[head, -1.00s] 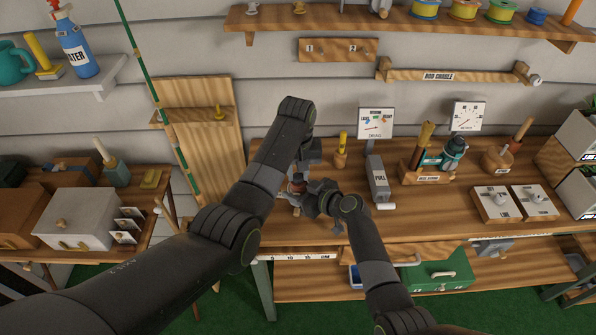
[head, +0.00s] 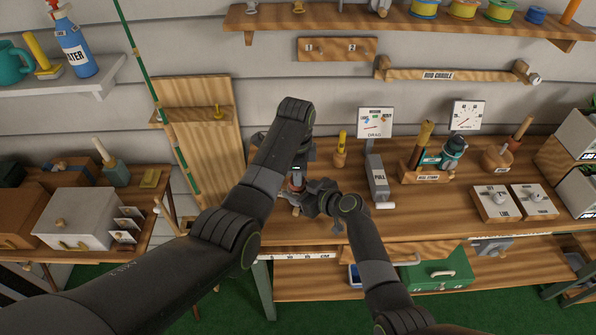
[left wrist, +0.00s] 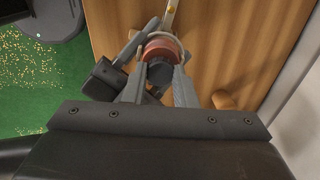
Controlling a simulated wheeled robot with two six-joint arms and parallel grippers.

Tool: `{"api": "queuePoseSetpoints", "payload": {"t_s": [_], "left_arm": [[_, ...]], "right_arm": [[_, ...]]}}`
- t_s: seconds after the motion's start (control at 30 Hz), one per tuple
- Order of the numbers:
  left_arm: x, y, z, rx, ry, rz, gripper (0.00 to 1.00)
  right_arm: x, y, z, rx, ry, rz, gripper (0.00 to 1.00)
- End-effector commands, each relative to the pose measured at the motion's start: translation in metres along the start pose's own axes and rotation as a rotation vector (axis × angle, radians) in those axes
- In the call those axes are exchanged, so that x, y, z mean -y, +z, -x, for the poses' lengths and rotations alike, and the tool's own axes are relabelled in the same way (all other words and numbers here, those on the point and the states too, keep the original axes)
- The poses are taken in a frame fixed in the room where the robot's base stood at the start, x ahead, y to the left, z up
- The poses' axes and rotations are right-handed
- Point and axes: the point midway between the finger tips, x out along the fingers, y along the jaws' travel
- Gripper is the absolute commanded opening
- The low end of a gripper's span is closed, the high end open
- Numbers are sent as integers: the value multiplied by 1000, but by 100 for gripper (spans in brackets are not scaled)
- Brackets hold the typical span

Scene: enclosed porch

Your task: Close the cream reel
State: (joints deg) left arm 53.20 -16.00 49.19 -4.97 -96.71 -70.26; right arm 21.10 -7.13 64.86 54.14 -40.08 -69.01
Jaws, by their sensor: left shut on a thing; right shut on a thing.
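The cream reel (left wrist: 170,38) shows in the left wrist view as a pale rim and stem around a copper-red spool (left wrist: 156,48) with a dark round cap (left wrist: 160,73). My left gripper (left wrist: 158,84) comes from above, its fingers on either side of the cap, shut on it. My right gripper (left wrist: 122,58) is shut on the reel from the side. In the head view, the spool (head: 296,181) shows small between my left gripper (head: 299,165) and my right gripper (head: 310,193). My arms hide most of the reel, and I cannot tell how the cap sits on the spool.
A grey block marked PULL (head: 378,178) stands right of the grippers on the bench (head: 420,212). A teal reel (head: 453,152) is on the reel stand (head: 425,174). Two white boxes stand at right. A green rod leans at left. The bench front is mostly clear.

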Motion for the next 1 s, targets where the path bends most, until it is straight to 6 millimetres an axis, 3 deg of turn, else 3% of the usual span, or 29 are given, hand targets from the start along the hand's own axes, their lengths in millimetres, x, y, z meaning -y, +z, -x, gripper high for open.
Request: {"api": "queuePoseSetpoints", "payload": {"t_s": [0.8, 1.0], "left_arm": [[0, 5, -2, -7, 8, -1330, 4], [1, 7, -3, -6, 9, -1556, 4]], "right_arm": [[-4, 2, 2, 3, 10, 0, 0], [-5, 2, 2, 3, 11, 1, 0]]}}
